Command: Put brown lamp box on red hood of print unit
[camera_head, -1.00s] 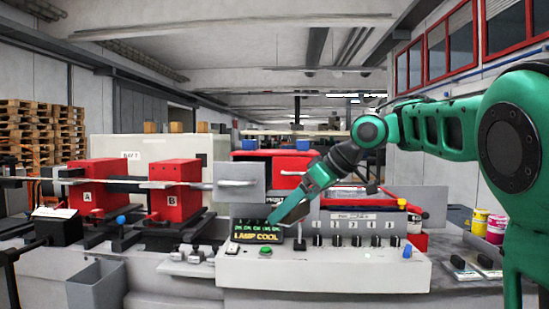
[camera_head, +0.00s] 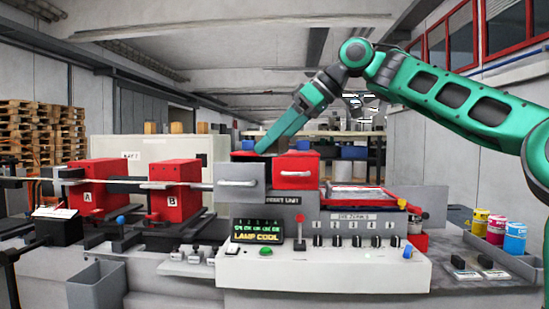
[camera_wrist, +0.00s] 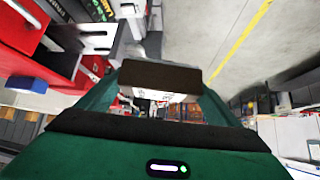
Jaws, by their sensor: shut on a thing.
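The red hood of the print unit (camera_head: 306,165) stands behind the console in the head view, beside a grey panel with a handle. My gripper (camera_head: 262,148) points down and left at the back of the print unit, close to the hood's left part. The wrist view shows the brown lamp box (camera_wrist: 160,74) between the tips of my gripper (camera_wrist: 160,90), which is shut on it. A pale face of the box shows below its dark brown side. In the head view I cannot make out the box, and I cannot tell whether it touches the hood.
Red units A (camera_head: 88,190) and B (camera_head: 172,190) stand left. The console (camera_head: 330,270) has a display (camera_head: 255,236), knobs and a red-topped lever (camera_head: 300,232). A grey bin (camera_head: 97,288) is front left. Coloured cans (camera_head: 497,230) stand in a tray at right.

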